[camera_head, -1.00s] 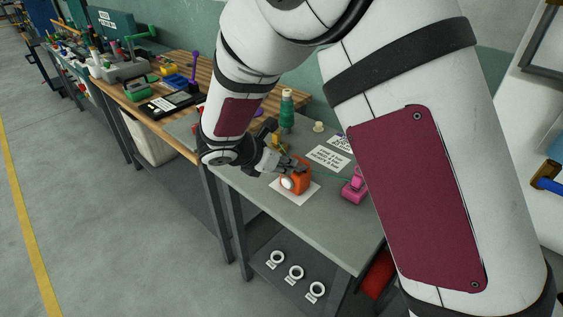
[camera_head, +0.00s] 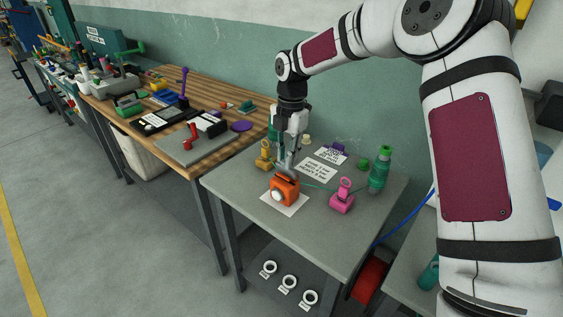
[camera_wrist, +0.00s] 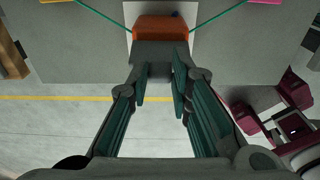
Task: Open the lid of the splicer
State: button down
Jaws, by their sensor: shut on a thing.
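The splicer (camera_head: 284,190) is a small orange box with a white round part on its front, on a white sheet on the grey table. My gripper (camera_head: 287,168) points down at its back top edge. In the wrist view the orange body (camera_wrist: 160,27) is at the top, and a dark grey piece, apparently the lid (camera_wrist: 160,50), adjoins it at my fingertips (camera_wrist: 159,75). The fingers are shut on this piece, though a gap shows between them. The lid's exact angle is hard to see in the head view.
A pink device (camera_head: 342,197) stands right of the splicer and a yellow one (camera_head: 264,156) behind left. Thin green strands run from the splicer's sides. A green bottle (camera_head: 380,168) and printed cards (camera_head: 316,171) are nearby. The table's front edge is clear.

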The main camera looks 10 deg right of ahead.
jog(key=shift+w+d+f+g+y+b, duration=0.15)
jog(key=shift+w+d+g+y+b, duration=0.45)
jog(key=shift+g+y+b, duration=0.55)
jog(key=c, duration=1.4)
grip_release()
jog(key=shift+c, duration=0.2)
jog(key=shift+h, duration=0.25)
jog(key=v, duration=1.2)
jog(key=shift+s, duration=0.1)
